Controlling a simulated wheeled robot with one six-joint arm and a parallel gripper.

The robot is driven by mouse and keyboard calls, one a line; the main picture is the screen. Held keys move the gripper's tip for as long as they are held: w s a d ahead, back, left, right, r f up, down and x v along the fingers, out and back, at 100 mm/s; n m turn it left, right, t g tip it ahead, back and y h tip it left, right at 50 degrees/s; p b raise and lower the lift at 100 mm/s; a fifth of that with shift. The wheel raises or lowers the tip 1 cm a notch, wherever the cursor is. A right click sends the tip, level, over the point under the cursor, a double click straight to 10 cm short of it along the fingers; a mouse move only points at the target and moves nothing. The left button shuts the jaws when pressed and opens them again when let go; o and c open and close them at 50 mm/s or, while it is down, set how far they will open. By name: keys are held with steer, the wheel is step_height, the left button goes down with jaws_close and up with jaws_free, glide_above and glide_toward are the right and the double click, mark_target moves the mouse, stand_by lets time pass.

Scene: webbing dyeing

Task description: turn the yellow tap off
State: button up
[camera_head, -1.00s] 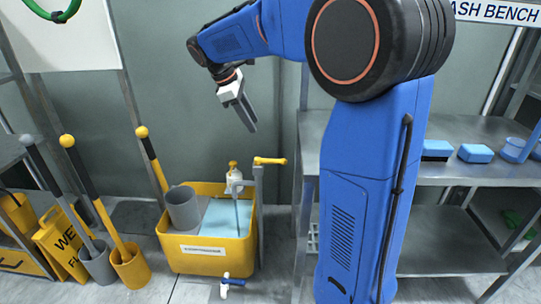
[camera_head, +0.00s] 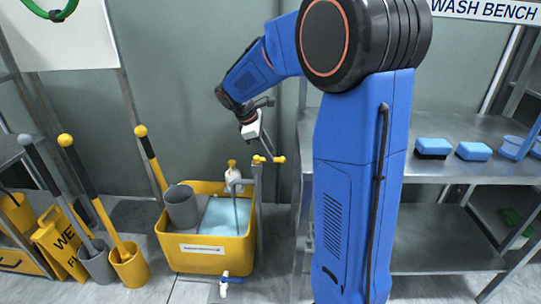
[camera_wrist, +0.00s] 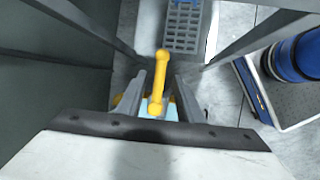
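The yellow tap handle (camera_head: 271,159) sits on top of a grey upright pipe (camera_head: 258,205) at the right side of the yellow bucket (camera_head: 207,255). My gripper (camera_head: 264,148) points down just above and at the handle in the head view. In the wrist view the handle (camera_wrist: 157,88) lies lengthwise between my two fingers (camera_wrist: 160,92), with a gap visible on each side. The gripper is open and holds nothing. Whether the fingertips reach below the handle's height is hard to tell.
A blue-handled tap (camera_head: 231,281) is low in front. A metal bench (camera_head: 470,170) stands at right; long-handled tools (camera_head: 90,190) stand at left.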

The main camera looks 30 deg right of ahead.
steer(key=shift+x, duration=1.2)
steer(key=shift+c, duration=0.5)
jaws_close()
